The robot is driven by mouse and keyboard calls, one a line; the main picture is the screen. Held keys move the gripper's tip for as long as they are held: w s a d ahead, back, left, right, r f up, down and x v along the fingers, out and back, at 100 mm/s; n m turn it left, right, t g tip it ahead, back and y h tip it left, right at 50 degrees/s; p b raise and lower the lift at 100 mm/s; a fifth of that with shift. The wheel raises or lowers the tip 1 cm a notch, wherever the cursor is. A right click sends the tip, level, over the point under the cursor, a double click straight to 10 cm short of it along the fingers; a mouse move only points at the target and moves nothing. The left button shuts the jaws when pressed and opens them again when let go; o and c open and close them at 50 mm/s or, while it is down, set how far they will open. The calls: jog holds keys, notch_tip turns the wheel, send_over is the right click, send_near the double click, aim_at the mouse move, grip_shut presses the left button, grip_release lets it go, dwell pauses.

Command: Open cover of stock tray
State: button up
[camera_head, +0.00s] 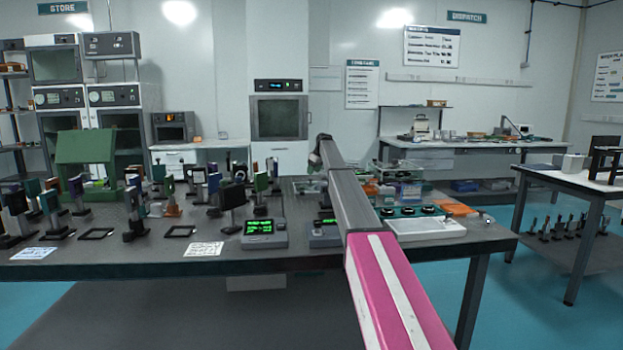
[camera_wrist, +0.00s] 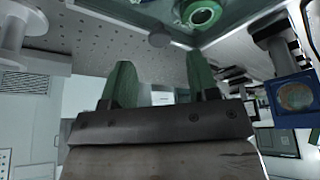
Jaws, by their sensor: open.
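A clear, green-edged tray (camera_head: 395,168) stands on the optical table right of my arm in the head view; it looks like the stock tray, but I cannot be sure. In the wrist view a glassy, pale-edged tray (camera_wrist: 235,28) with a green ringed part lies at the top, beyond the fingertips. My gripper (camera_wrist: 160,75) has its two green fingers apart, with nothing seen between them.
Several mounted optics (camera_head: 210,188) crowd the table's left half. A green box (camera_head: 85,150) stands behind them. Two meters with green displays (camera_head: 265,232) and a white tray (camera_head: 425,228) are near the front edge. A blue-framed optic (camera_wrist: 295,97) is right of the fingers in the wrist view.

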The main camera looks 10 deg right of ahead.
aim_at(312, 185)
jog(key=x, duration=0.4)
jog(key=shift+f, duration=0.15)
grip_shut()
